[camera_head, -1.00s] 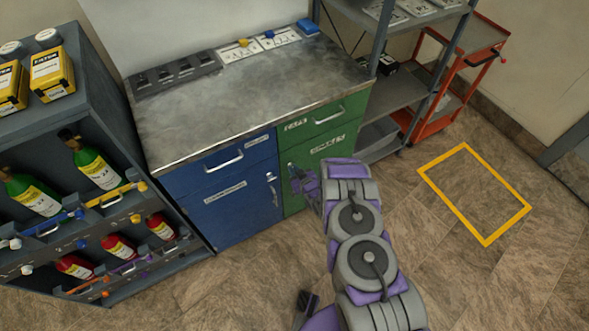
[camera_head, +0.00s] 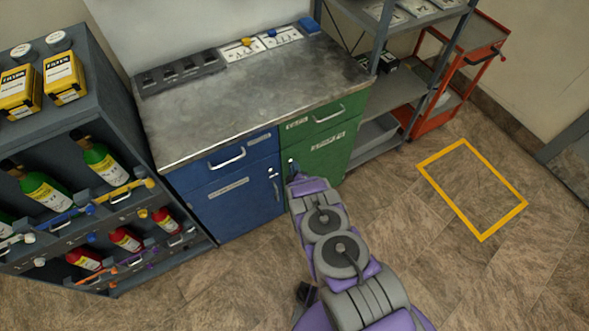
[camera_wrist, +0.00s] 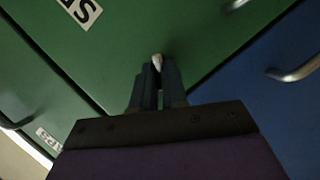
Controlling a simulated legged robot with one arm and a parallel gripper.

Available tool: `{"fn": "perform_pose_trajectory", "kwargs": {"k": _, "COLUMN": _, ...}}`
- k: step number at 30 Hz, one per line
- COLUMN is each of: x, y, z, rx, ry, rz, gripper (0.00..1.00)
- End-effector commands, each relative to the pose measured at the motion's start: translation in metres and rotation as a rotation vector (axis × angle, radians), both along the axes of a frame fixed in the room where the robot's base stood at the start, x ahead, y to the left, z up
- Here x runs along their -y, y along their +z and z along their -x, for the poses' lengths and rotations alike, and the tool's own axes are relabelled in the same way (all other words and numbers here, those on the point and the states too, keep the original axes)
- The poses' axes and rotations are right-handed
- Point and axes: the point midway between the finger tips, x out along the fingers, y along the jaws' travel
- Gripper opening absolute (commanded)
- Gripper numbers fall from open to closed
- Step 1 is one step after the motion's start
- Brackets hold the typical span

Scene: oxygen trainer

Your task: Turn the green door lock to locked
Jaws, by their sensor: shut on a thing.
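The green cabinet door (camera_head: 325,154) is closed, below a green drawer (camera_head: 314,122) in the head view. In the wrist view the green door (camera_wrist: 200,45) fills most of the picture. A small light metal piece, the lock (camera_wrist: 157,61), shows at the fingertips of my gripper (camera_wrist: 158,78). My gripper is shut on the lock, with the fingers close together on either side of it. In the head view my arm covers the lower part of the green door and most of the gripper. The lock's exact turn angle cannot be told.
A blue door (camera_head: 235,205) with a handle adjoins the green door on the left. A metal worktop (camera_head: 235,110) lies above. A bottle rack (camera_head: 95,120) stands at the left, and a red cart (camera_head: 440,115) at the back right. The floor at the right is clear.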

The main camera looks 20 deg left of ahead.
Motion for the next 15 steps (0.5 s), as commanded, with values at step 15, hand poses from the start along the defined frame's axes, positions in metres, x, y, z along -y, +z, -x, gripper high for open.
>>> {"fn": "perform_pose_trajectory", "kwargs": {"k": 15, "x": -0.0052, "y": -0.0085, "z": 0.0036, "rx": 0.324, "ry": 0.01, "rz": 0.276, "gripper": 0.0}}
